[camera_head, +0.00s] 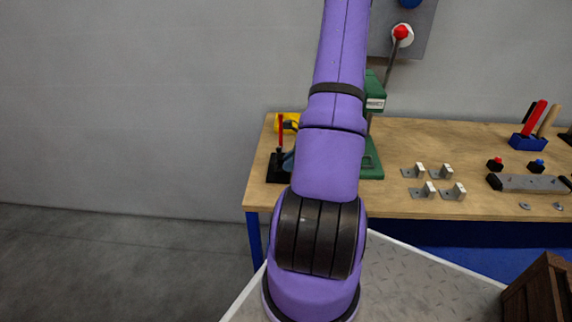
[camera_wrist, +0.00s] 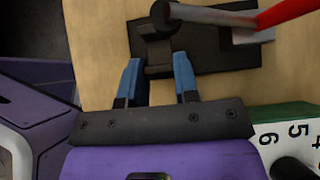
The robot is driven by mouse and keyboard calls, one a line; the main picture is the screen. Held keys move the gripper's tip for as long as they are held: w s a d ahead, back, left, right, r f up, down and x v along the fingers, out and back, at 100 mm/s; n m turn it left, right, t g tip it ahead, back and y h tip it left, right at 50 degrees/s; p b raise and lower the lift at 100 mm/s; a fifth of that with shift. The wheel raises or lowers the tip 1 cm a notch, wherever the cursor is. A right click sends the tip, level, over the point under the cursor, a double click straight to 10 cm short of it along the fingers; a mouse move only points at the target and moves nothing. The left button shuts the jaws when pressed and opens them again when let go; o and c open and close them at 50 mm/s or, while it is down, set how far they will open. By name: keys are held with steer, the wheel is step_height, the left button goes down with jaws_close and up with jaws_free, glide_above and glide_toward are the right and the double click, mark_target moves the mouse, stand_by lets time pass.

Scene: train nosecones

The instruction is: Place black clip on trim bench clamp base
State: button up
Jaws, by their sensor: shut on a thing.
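The trim bench clamp base is a black plate (camera_wrist: 225,57) on the wooden bench in the wrist view, with a grey block and a red-handled lever (camera_wrist: 285,12) over it. In the head view the clamp base (camera_head: 275,170) and its upright red handle (camera_head: 281,132) stand at the bench's left end. My gripper (camera_wrist: 158,72) has two blue fingers closed on a dark piece, the black clip (camera_wrist: 158,58), at the plate's left part. Clip and plate are both dark, so I cannot tell whether they touch. In the head view my arm hides most of the gripper and clip.
A green press (camera_head: 373,160) stands just right of the clamp, close to my arm; its numbered panel (camera_wrist: 290,130) shows in the wrist view. Several metal brackets (camera_head: 441,171) and a grey fixture (camera_head: 530,183) lie further right. A yellow item (camera_head: 288,121) is behind the clamp.

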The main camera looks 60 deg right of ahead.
steer(key=shift+w, duration=0.95)
steer(key=shift+s+f, duration=0.15)
steer(key=shift+f, duration=0.6)
steer(key=shift+f, duration=0.15)
steer(key=o, duration=1)
steer(key=shift+c, duration=0.2)
